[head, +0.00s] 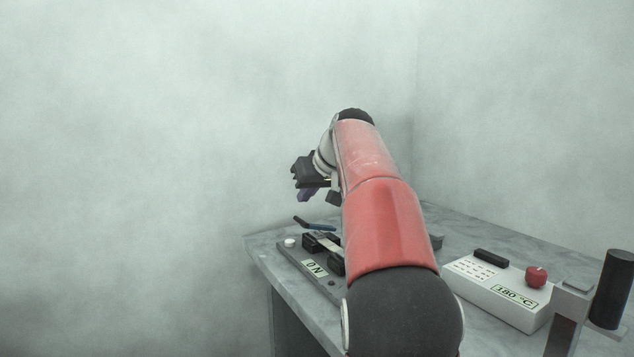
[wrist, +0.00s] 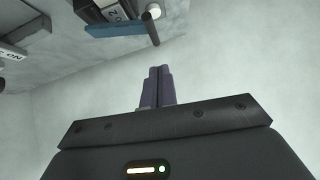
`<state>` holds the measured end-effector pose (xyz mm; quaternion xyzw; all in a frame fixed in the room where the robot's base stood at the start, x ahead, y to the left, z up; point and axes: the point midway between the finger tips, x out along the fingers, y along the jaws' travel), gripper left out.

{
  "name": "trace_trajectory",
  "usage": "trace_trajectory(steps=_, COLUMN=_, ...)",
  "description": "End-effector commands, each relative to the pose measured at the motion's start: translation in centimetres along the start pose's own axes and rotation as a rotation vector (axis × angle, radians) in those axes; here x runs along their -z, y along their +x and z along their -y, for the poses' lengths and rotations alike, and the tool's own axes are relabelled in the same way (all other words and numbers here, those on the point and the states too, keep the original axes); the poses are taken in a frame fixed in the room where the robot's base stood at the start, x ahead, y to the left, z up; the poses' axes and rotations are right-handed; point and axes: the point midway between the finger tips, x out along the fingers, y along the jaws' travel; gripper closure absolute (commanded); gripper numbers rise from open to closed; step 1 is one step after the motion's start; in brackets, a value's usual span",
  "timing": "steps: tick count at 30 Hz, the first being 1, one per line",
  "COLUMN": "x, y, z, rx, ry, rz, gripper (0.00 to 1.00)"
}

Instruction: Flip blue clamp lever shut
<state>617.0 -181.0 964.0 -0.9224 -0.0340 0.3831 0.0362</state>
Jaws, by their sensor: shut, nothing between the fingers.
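The blue clamp lever (head: 320,227) is on the grey clamp base (head: 286,254) near the table's left end, its dark grip reaching out to the upper left. The lever also shows at the top of the wrist view (wrist: 112,30), with the dark grip (wrist: 151,30) at its right end. My gripper (head: 306,196) is above the lever in the head view, apart from it. My arm hides part of the clamp base.
A white round button (head: 289,243) and an "ON" label (head: 314,268) are on the base, with black blocks (head: 315,243) beside them. A white control box (head: 496,292) with a red knob (head: 536,277) and a stand with a black cylinder (head: 611,288) are at right.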

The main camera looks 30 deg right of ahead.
Motion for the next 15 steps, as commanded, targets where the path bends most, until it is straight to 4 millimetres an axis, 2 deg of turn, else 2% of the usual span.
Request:
trace_trajectory(steps=1, x=-1.0, y=0.8, z=0.0, rx=0.001, ry=0.001, rz=0.002, gripper=1.00)
trace_trajectory(steps=6, x=-2.3, y=2.1, z=0.0, rx=0.000, ry=0.000, rz=0.001, gripper=1.00)
trace_trajectory(steps=15, x=-2.8, y=2.5, z=0.0, rx=-0.001, ry=0.000, rz=0.000, gripper=1.00)
